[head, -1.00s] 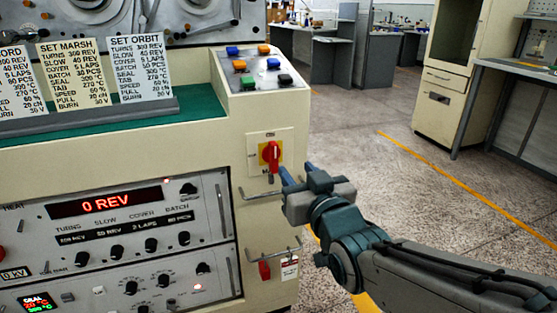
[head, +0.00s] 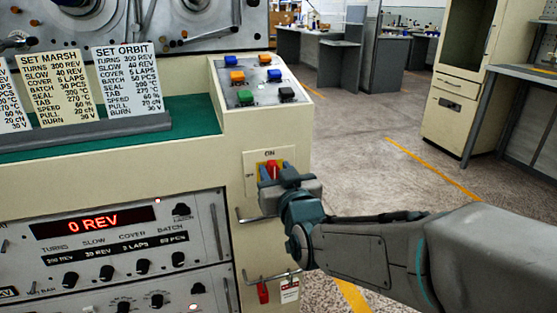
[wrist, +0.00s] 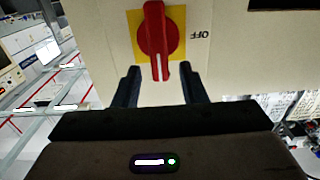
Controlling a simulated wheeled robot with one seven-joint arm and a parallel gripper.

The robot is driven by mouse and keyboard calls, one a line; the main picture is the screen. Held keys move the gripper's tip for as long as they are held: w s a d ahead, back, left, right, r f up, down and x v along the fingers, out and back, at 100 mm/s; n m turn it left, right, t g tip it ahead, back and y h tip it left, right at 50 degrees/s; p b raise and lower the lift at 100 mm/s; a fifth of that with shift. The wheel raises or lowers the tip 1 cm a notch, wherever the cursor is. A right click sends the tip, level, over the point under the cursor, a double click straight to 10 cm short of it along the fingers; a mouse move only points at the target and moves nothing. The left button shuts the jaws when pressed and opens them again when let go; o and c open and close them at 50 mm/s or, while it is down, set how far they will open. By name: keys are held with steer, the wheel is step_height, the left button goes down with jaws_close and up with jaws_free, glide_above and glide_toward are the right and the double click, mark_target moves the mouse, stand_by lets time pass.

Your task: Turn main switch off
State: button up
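The main switch is a red rotary handle (head: 272,168) on a yellow square plate, on the cream cabinet's front right. ON is marked above it. In the wrist view, which is upside down, the red handle (wrist: 157,40) stands upright and an OFF mark shows at its right. The handle points along the ON direction. My gripper (head: 274,177) is at the switch and hides its lower part in the head view. In the wrist view the two dark fingers (wrist: 158,74) are apart, one on each side of the handle's near end, with gaps visible.
Wire handles stick out below the switch. A sloped button panel (head: 258,85) sits above. The display (head: 93,222) reads 0 REV. Open floor lies to the right.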

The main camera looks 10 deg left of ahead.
steer(key=shift+w+a, duration=0.25)
steer(key=shift+w, duration=0.2)
jaws_close()
